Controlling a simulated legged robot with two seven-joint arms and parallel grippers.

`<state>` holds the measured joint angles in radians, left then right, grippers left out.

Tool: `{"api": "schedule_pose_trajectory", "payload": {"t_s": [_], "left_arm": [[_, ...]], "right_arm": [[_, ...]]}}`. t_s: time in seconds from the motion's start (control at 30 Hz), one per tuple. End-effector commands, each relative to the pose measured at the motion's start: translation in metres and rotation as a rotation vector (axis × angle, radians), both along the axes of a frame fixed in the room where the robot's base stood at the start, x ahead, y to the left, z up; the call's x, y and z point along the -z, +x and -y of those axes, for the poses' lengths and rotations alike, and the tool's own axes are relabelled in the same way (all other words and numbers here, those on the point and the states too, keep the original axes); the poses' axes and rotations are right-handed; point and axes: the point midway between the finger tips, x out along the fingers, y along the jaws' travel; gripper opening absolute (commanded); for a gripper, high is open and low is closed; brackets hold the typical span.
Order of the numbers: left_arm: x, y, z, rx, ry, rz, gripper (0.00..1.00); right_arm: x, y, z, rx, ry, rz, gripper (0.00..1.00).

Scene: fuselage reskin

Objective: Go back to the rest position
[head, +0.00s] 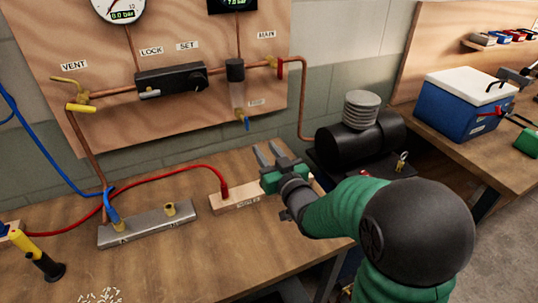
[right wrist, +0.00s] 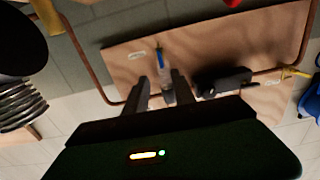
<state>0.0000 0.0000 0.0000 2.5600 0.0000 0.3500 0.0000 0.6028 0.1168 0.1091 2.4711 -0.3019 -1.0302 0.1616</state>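My right gripper (head: 269,157) is open and empty in the head view, above the back right part of the workbench (head: 160,262). It is in front of the panel's lower right corner and beside the wooden block with the red hose. The right wrist view shows its two fingers (right wrist: 159,92) apart with nothing between them; the panel (right wrist: 125,62) lies beyond them. My left gripper is not in view.
The wooden panel (head: 100,38) carries copper pipes, valves and a gauge (head: 118,5). A metal manifold (head: 147,226), a wooden block (head: 236,199) and a yellow-handled tool (head: 38,254) are on the bench. A black compressor (head: 360,143) and a blue cooler (head: 462,110) stand to the right.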

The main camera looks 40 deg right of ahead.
Motion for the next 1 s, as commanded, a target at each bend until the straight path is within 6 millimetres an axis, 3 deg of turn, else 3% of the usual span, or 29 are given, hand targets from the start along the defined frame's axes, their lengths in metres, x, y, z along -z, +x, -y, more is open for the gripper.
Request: {"api": "schedule_pose_trajectory", "payload": {"t_s": [0.2, 0.67, 0.77, 0.87, 1.0], "left_arm": [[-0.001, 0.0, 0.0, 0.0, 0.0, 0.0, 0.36], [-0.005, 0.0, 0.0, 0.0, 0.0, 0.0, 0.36], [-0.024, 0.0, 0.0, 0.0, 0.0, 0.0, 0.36], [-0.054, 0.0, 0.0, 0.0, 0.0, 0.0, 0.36], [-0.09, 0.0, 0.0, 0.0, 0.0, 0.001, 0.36]], "right_arm": [[0.0, -0.018, -0.005, 0.0, 0.0, 0.0, 0.31], [0.001, -0.017, -0.008, -0.003, 0.005, -0.024, 0.31], [0.015, -0.014, -0.026, -0.015, 0.032, -0.166, 0.31], [0.046, -0.024, -0.062, -0.044, 0.073, -0.438, 0.31], [0.09, -0.082, -0.125, -0.116, 0.12, -0.879, 0.31]]}}
